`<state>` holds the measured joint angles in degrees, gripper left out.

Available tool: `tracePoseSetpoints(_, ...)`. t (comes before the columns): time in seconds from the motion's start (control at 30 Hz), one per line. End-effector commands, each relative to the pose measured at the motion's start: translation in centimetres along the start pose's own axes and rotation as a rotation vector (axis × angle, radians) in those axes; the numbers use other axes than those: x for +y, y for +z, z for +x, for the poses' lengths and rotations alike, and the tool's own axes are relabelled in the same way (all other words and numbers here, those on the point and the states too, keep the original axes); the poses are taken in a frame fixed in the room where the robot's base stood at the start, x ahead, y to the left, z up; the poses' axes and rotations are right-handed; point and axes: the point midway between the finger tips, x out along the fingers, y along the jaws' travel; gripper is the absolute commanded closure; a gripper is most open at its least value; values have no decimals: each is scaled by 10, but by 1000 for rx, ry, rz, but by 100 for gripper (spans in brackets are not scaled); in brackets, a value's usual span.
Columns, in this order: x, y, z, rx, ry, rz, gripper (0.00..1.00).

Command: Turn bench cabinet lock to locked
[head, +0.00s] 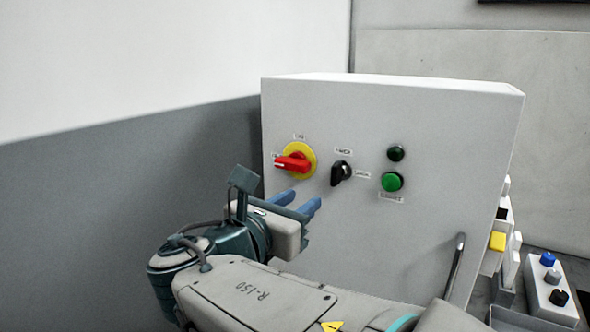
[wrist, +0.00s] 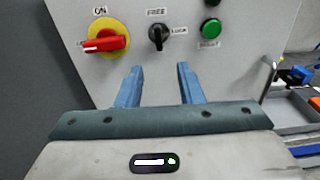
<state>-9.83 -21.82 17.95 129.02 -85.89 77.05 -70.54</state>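The cabinet lock is a black rotary knob (head: 340,173) on the front of the white cabinet (head: 400,240). In the wrist view the knob (wrist: 158,38) has a label reading "FREE" above it and one that seems to read "LOCK" at its right. The knob's grip looks close to upright, pointing towards FREE. My gripper (head: 300,203) has two blue fingers, held apart and empty. In the wrist view my gripper (wrist: 160,72) is below the knob, with the knob lying between the lines of the fingers. The fingers do not touch the knob.
A red switch on a yellow disc (head: 298,161) sits left of the knob. A green button (head: 391,182) and a dark lamp (head: 396,153) sit at its right. A metal handle (head: 455,266) is lower right. A button box (head: 548,292) stands beyond the cabinet.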

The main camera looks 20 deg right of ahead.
Motion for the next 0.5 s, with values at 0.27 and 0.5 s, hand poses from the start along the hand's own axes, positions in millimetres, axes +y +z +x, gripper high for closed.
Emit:
tracePoseSetpoints(0.27,2,8,26,-26,3,-27,66)
tracePoseSetpoints(0.5,3,9,78,-23,3,-25,66)
